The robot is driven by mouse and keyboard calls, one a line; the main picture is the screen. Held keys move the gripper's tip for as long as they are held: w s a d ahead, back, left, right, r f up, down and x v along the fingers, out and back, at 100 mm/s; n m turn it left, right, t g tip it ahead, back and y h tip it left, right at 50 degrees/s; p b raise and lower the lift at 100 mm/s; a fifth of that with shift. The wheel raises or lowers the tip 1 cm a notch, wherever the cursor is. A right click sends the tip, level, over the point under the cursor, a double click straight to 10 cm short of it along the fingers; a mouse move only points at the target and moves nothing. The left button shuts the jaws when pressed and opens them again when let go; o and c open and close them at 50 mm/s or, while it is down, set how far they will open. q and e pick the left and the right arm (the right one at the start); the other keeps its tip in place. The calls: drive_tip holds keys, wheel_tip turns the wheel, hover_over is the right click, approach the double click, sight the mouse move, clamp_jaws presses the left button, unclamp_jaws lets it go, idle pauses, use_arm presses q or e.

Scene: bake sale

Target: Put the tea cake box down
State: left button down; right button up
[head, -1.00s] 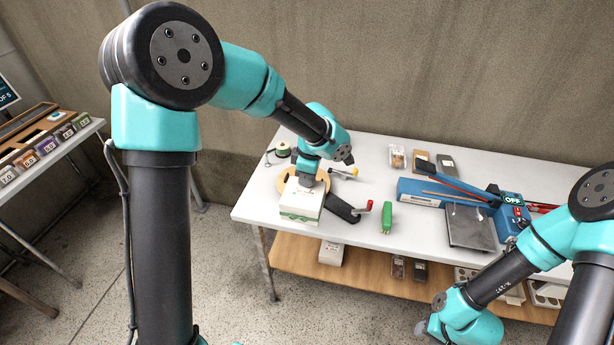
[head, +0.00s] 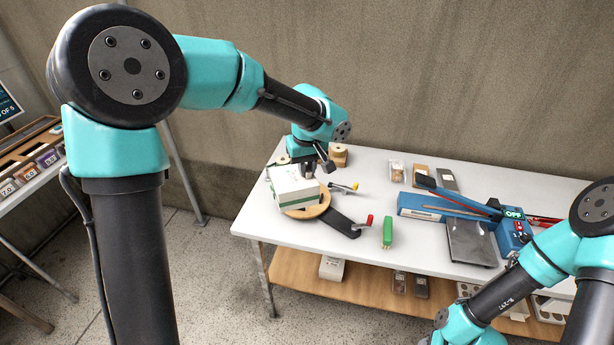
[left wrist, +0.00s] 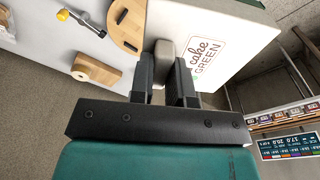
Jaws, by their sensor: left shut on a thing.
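The tea cake box (head: 294,187) is white with a green band near its base and stands over the left end of the table, looking slightly tilted. My left gripper (head: 308,168) is at the top of the box. In the left wrist view its fingers (left wrist: 165,82) are closed on a grey rounded grip at the box's printed top (left wrist: 222,40). The box's underside is hidden, so I cannot tell whether it touches anything below. My right gripper is cut off below the head view.
A blue sealer (head: 445,210) and a dark plate (head: 470,240) are farther right. The table front (head: 310,240) is bare.

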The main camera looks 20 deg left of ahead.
use_arm(q)
wheel_tip(320, 180, up, 3)
drive_tip(key=m, duration=0.4)
drive_tip(key=shift+a+r, duration=0.1)
drive_tip(key=shift+r, duration=0.05)
drive_tip(key=r+m, duration=0.2)
drive_tip(key=m, duration=0.1)
drive_tip(key=shift+a+t+h, duration=0.1)
drive_tip(key=shift+t+h, duration=0.2)
